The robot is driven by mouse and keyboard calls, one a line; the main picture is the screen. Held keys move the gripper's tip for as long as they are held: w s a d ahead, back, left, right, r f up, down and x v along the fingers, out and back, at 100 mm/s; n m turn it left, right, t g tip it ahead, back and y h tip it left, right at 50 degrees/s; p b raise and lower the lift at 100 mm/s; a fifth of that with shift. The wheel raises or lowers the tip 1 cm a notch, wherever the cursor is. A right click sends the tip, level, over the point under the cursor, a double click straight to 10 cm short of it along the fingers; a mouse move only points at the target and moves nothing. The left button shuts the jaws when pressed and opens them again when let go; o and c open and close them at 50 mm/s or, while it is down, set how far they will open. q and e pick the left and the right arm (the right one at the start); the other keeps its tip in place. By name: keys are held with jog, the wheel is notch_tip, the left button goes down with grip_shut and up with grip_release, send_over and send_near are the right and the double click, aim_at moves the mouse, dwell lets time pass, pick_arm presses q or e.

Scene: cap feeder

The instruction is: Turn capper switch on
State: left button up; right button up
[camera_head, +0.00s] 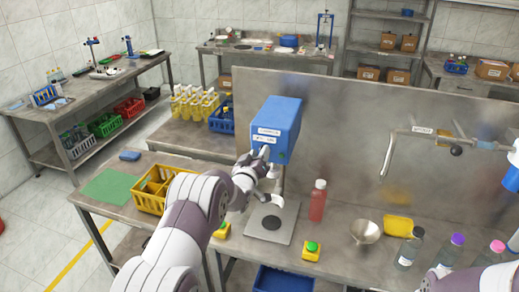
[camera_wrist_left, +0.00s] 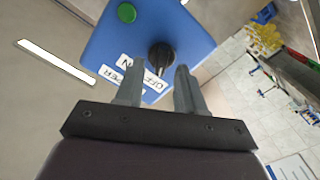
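The capper is a blue box (camera_head: 278,120) above the middle of the steel table, with white labels and a green button on its front. In the left wrist view its face (camera_wrist_left: 107,45) shows a black rotary switch (camera_wrist_left: 161,56), a green button (camera_wrist_left: 127,12) and white labels, partly hidden by a finger. My left gripper (camera_head: 266,160) is right in front of the box's lower front. In the left wrist view my left gripper (camera_wrist_left: 158,72) is open, its two grey fingers apart with the switch between their tips. I cannot tell whether they touch it. My right gripper is out of view.
Below the box are a grey plate (camera_head: 285,225) and a red bottle (camera_head: 318,201). A yellow-based green button (camera_head: 312,250), a metal funnel (camera_head: 365,232) and several capped bottles stand to the right. A yellow crate (camera_head: 149,201) is at left. A steel panel (camera_head: 345,130) stands behind.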

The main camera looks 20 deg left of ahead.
pick_arm(q)
jog(key=shift+s+a+r, duration=0.1)
jog(key=shift+s+a, duration=0.05)
jog(key=shift+w+d+f, duration=0.2)
jog(key=shift+w+f, duration=0.05)
jog(key=shift+w, duration=0.15)
jog(key=shift+c, duration=0.3)
jog(key=shift+w, duration=0.1)
grip_shut()
jog(key=shift+d+m+b, duration=0.15)
jog(key=shift+m+b, duration=2.9)
jog(key=shift+b, duration=1.85)
jog(key=shift+d+m+b, duration=0.15)
jog(key=shift+m+b, duration=2.9)
jog(key=shift+b, duration=1.85)
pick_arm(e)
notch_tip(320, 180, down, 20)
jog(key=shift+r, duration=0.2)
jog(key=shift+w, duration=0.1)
